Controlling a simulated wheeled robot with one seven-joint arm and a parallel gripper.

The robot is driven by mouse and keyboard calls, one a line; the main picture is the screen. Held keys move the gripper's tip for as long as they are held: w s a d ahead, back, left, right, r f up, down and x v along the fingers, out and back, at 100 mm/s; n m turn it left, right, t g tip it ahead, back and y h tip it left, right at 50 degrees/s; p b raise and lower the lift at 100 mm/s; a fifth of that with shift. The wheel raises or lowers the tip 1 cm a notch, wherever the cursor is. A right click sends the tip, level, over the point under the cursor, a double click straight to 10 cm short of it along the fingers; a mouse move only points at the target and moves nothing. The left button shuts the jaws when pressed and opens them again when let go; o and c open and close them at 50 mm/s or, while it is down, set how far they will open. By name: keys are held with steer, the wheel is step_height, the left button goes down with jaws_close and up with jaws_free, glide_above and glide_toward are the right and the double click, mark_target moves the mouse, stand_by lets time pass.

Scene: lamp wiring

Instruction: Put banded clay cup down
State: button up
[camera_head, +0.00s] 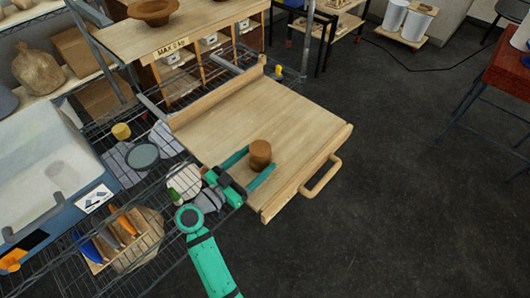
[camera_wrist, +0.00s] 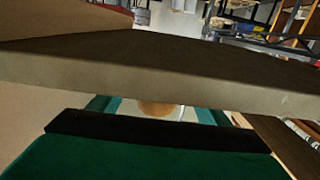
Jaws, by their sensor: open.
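The brown clay cup (camera_head: 260,153) appears to stand upright on the pale wooden pull-out board (camera_head: 215,125), near its front right side. Its bands are too small to make out. My gripper (camera_head: 258,161) is open, with one teal finger on each side of the cup. Whether either finger touches the cup cannot be told. In the wrist view the orange-brown cup (camera_wrist: 157,108) shows between the fingers of my gripper (camera_wrist: 155,107), and much of it is hidden.
The board has a raised back edge and a wooden handle (camera_head: 321,176) at its front. A wire rack (camera_head: 115,215) to the left holds dishes and a box of colored-handled tools (camera_head: 108,240). A grey slab (camera_wrist: 150,65) crosses the wrist view.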

mark_target(252, 164)
steer(key=v, duration=0.6)
steer(key=shift+s+a, duration=0.1)
stand_by(0.4)
